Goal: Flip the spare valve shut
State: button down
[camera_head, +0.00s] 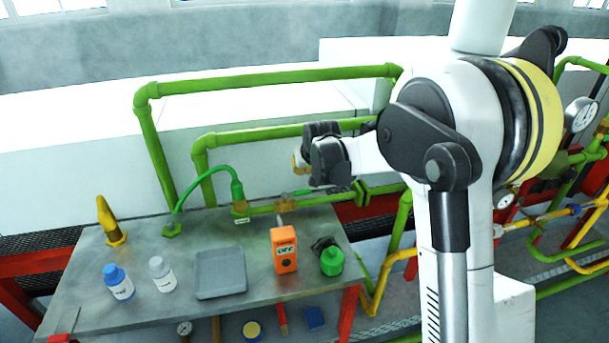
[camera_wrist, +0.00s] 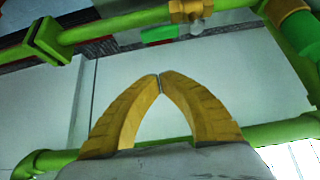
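My gripper (camera_head: 298,164) is raised above the back edge of the bench, near the low green pipe. In the wrist view its two yellow fingers (camera_wrist: 160,77) meet at the tips with nothing between them. A brass-coloured fitting (camera_wrist: 190,10) sits on the green pipe beyond the fingertips, apart from them. It may be the spare valve, but no label on it is readable and its handle cannot be made out clearly. A brass-and-green fitting with a small label (camera_head: 240,209) stands left of my gripper.
The grey bench (camera_head: 205,288) holds an orange box (camera_head: 285,252) reading OFF, a green container (camera_head: 332,262), a grey tray (camera_head: 220,273), a blue-capped bottle (camera_head: 118,282), a white bottle (camera_head: 162,275) and a yellow object (camera_head: 109,222). A tall green pipe (camera_head: 265,77) arches behind.

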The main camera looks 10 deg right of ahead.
aim_at(296, 193)
jog(key=b+x, duration=0.3)
jog(key=x, duration=0.6)
jog(key=shift+w+f, duration=0.1)
jog(key=shift+f, duration=0.2)
jog(key=s, duration=0.2)
jog(key=s+b, duration=0.1)
jog(key=s, duration=0.1)
jog(key=shift+s+r, duration=0.1)
jog(key=shift+r, duration=0.15)
jog(key=shift+s, duration=0.1)
